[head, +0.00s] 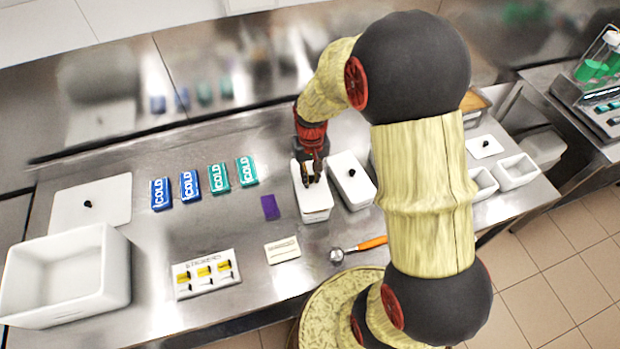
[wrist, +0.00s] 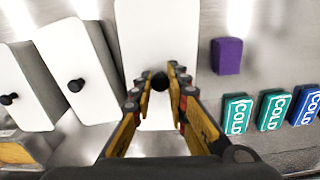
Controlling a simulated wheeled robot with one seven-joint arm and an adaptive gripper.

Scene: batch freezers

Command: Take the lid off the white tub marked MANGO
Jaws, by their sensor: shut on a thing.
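A white lidded tub (head: 318,214) stands on the steel counter near the middle in the head view. Its white lid (wrist: 155,40) has a black knob (wrist: 158,82). My gripper (head: 311,180) points down over this lid, and in the wrist view its fingers (wrist: 158,85) are shut on the knob. I cannot tell whether the lid is resting on the tub or slightly raised. No MANGO mark is readable on the tub. A small pale card (head: 283,250) with blurred lettering lies in front of it.
Another lidded white tub (head: 352,181) stands close on the right. Several COLD packs (head: 190,186) and a purple block (head: 270,207) lie left. A scoop (head: 358,248) lies in front. A large open white bin (head: 65,275) and a flat lid (head: 91,203) are far left.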

